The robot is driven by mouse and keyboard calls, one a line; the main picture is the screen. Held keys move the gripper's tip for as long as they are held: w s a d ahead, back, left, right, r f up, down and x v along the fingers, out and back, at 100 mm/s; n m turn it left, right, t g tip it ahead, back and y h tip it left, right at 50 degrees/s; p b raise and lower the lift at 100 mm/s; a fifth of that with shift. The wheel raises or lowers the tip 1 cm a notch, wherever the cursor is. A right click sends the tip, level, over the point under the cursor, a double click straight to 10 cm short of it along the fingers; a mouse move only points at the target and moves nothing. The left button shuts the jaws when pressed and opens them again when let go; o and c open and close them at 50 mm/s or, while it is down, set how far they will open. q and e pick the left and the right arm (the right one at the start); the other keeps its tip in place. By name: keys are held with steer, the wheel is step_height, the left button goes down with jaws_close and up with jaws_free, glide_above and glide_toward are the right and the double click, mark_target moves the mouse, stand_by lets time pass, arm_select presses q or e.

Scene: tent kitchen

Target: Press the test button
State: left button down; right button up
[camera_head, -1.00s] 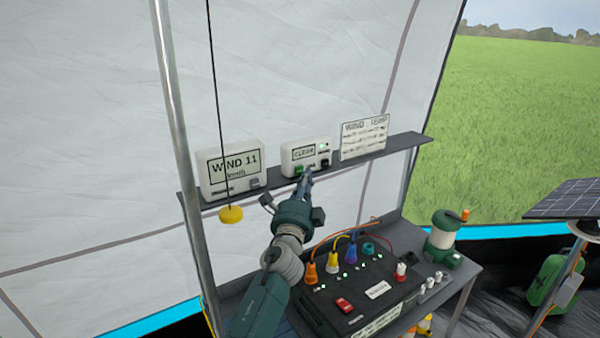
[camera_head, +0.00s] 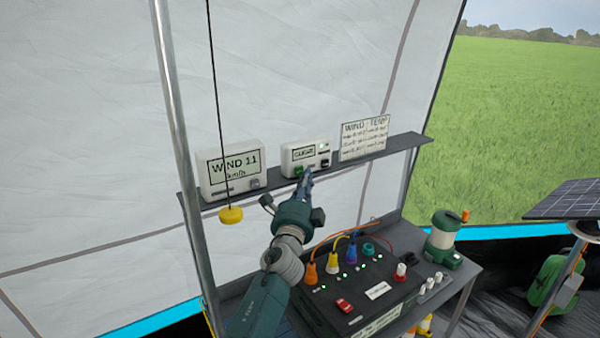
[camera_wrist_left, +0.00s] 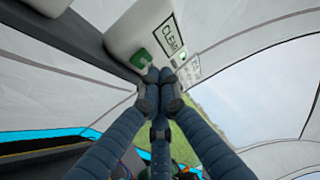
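A small white box (camera_head: 306,153) with a display reading CLEAR stands on the shelf. Its front has a green button (camera_head: 299,170) at lower left, a dark button (camera_head: 325,163) at lower right and a small lit green light. I cannot read a test label. My left gripper (camera_head: 308,172) is shut and empty, its fingertips just in front of the box's lower edge, between the two buttons. In the left wrist view the closed fingertips (camera_wrist_left: 164,76) are close beside the green button (camera_wrist_left: 140,58); I cannot tell whether they touch the box. My right gripper is out of view.
A WIND 11 box (camera_head: 232,169) and a WIND/TEMP card (camera_head: 365,138) share the narrow shelf (camera_head: 400,144). A yellow pull knob (camera_head: 231,215) hangs on a cord left of my arm. A black power unit (camera_head: 370,300) with cables and a lantern (camera_head: 443,240) stand below.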

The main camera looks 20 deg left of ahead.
arm_select(q)
steer(key=shift+a, duration=0.1)
steer(key=shift+w+a, duration=0.25)
steer(key=shift+w+a+b, duration=0.25)
steer(key=shift+a+b, duration=0.05)
steer(key=shift+a, duration=0.05)
stand_by(1.0)
steer(key=shift+d, duration=0.15)
steer(key=shift+s+d, duration=0.55)
steer(key=shift+d, duration=0.1)
steer(key=s+d, duration=0.3)
steer(key=shift+d+p, duration=0.35)
